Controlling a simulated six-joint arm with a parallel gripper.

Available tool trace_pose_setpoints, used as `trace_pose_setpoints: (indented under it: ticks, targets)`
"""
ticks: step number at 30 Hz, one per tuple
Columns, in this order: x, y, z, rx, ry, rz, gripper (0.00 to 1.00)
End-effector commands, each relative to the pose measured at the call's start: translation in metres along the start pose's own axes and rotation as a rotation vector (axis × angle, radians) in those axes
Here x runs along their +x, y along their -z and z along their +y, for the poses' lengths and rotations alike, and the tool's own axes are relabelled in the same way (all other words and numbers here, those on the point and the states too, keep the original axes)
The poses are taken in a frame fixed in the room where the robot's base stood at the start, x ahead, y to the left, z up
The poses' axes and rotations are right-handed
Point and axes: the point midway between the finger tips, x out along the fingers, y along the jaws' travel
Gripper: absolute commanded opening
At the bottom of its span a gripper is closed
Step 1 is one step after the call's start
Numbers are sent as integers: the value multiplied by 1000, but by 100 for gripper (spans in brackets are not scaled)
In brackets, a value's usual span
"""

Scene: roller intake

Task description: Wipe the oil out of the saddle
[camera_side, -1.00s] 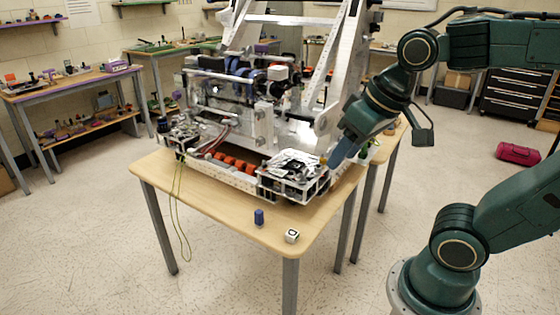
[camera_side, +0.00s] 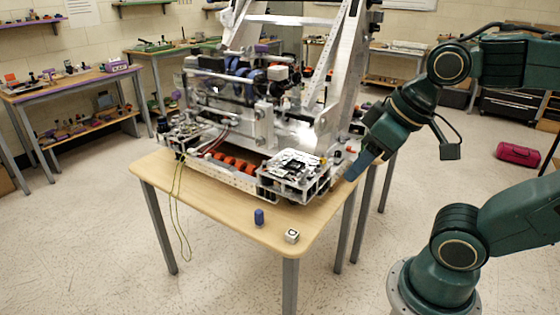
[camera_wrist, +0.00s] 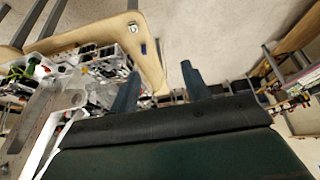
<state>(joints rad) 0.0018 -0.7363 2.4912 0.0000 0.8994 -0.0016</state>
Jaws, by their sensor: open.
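My gripper (camera_side: 353,174) is at the right edge of the wooden table, beside the front right corner of the large metal machine (camera_side: 262,125). In the wrist view, the two blue fingers of my gripper (camera_wrist: 160,82) stand apart with nothing between them. The machine also shows at the left of the wrist view (camera_wrist: 40,115). I cannot make out which part is the saddle, and no oil or wiping cloth can be told in either view.
The wooden table (camera_side: 190,205) carries the machine. A blue cylinder (camera_side: 259,217) and a small white marked cube (camera_side: 291,236) stand near its front edge, with bare tabletop around them. Yellow-green cords (camera_side: 176,205) hang over its left front. A red bag (camera_side: 519,154) lies on the floor.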

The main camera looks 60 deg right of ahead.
Motion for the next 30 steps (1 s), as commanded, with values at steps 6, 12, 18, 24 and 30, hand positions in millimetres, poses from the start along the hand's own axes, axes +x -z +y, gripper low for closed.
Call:
trace_pose_setpoints:
  ticks: [6,12,18,24,30]
  targets:
    - [5,20,2,3,-5,-32,47]
    - [18,51,8,8,-13,-79,47]
    - [39,84,15,11,-19,-129,47]
    - [66,115,24,18,-24,-180,47]
    - [100,141,34,23,-27,-230,47]
